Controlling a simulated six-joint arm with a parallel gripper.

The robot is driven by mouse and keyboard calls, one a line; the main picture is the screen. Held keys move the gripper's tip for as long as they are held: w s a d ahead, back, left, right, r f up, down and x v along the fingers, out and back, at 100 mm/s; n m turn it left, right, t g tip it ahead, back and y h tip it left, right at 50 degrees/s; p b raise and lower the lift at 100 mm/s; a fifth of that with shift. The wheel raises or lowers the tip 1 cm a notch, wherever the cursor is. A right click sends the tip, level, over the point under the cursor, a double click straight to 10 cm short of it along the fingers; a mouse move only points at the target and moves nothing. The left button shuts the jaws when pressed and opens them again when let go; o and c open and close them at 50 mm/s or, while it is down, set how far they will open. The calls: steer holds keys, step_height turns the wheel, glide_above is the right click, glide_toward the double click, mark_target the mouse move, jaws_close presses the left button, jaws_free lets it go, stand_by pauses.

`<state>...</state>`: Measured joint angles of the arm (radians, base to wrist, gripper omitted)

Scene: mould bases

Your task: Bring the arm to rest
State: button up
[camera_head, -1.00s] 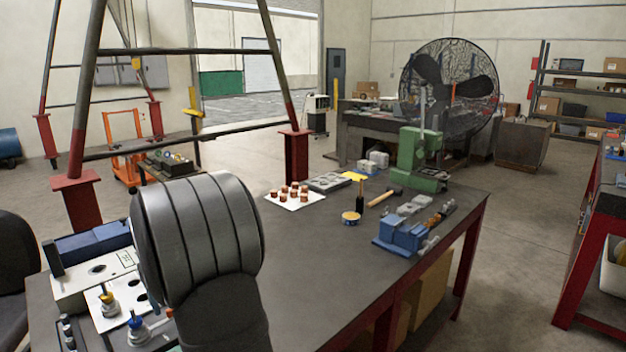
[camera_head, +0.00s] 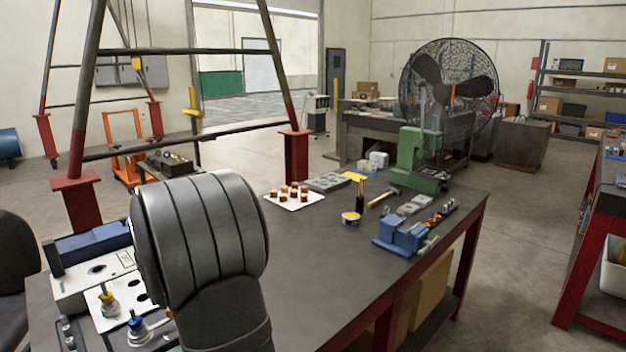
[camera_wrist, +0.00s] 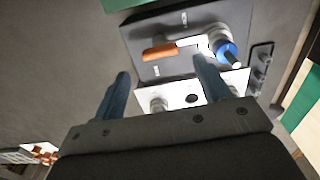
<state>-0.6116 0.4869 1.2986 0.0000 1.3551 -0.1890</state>
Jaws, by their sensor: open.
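My gripper (camera_wrist: 160,66) is open in the wrist view, its two fingers apart with nothing held between them. Beyond the fingers lie a dark grey plate (camera_wrist: 183,18), a copper-coloured cylinder (camera_wrist: 160,52) and a blue-collared pin (camera_wrist: 226,50). A pale plate with a hole (camera_wrist: 175,88) lies partly behind the fingers. In the head view my arm covers part of the bench's left side and my gripper cannot be seen. White mould plates (camera_head: 75,290) with a yellow-collared pin (camera_head: 107,298) and a blue-collared pin (camera_head: 136,323) stand left of my arm.
The grey bench (camera_head: 305,270) is clear just right of my arm. Farther back are a white tray (camera_head: 295,202) of copper pieces, a hammer (camera_head: 383,198), a blue vice (camera_head: 400,235) and a green press (camera_head: 412,160). A red-footed frame (camera_head: 75,205) rises behind the bench.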

step_height(320, 180, up, 12)
step_height(320, 180, down, 17)
steer(key=shift+f, duration=0.15)
steer(key=shift+r+m, duration=0.2)
steer(key=shift+m, duration=0.6)
steer(key=m, duration=1.1)
steer(key=shift+m, duration=2.1)
steer(key=shift+o, duration=0.4)
